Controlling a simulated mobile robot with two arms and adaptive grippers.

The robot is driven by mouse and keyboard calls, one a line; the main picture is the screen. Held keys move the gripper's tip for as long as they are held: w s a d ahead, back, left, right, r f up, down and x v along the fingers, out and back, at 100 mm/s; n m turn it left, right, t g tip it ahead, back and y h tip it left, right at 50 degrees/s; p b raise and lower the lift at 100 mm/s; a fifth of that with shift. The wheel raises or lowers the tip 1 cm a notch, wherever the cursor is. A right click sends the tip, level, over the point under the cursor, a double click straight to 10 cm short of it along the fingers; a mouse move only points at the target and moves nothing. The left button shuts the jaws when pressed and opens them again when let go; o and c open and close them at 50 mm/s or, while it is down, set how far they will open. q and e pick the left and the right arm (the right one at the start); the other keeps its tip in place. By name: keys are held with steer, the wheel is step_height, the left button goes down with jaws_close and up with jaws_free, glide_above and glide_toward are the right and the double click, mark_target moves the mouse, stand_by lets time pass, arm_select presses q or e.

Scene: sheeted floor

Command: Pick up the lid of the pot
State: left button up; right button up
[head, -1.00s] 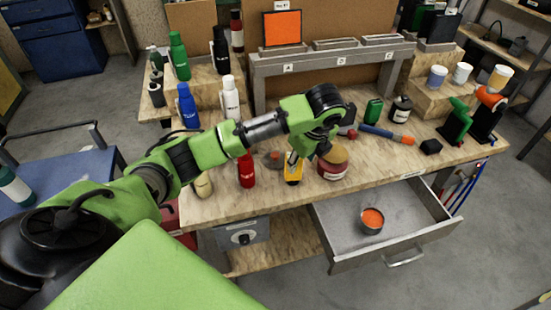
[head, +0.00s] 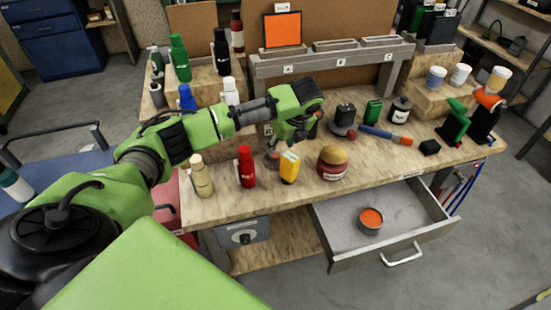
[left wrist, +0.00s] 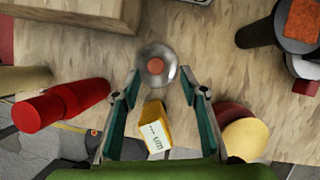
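The pot (head: 371,230), a small round metal vessel with orange contents, sits in the open drawer. What looks like its lid (left wrist: 157,55), a round shiny disc with a reddish knob, lies on the wooden bench top in the left wrist view. In the head view the lid (head: 271,163) shows partly, behind the red and yellow bottles. My left gripper (left wrist: 160,84) points down at the bench, its two fingers apart, with the lid between and just past the fingertips. I cannot tell whether they touch it. In the head view the left gripper (head: 284,146) is partly hidden by its own wrist. My right gripper is not in view.
A yellow bottle (head: 289,168), a red bottle (head: 246,168) and a jar with a tan top (head: 332,163) stand close in front of the lid. A grey rack (head: 330,65) stands behind. The drawer (head: 400,205) is pulled out and otherwise looks empty.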

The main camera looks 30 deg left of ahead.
mark_target(275, 154)
arm_select(q)
steer(key=shift+s+a+f, duration=0.1)
steer(key=shift+a+f, duration=0.1)
steer(key=shift+f, duration=0.25)
steer(key=x, duration=0.1)
steer(key=p+x, duration=0.1)
steer(key=x, duration=0.1)
steer(key=shift+s+a+f, duration=0.15)
steer(key=shift+s+f, duration=0.05)
steer(key=shift+f, duration=0.05)
steer(key=shift+w+a+f, duration=0.1)
steer(key=shift+f, duration=0.25)
steer(key=c, duration=1)
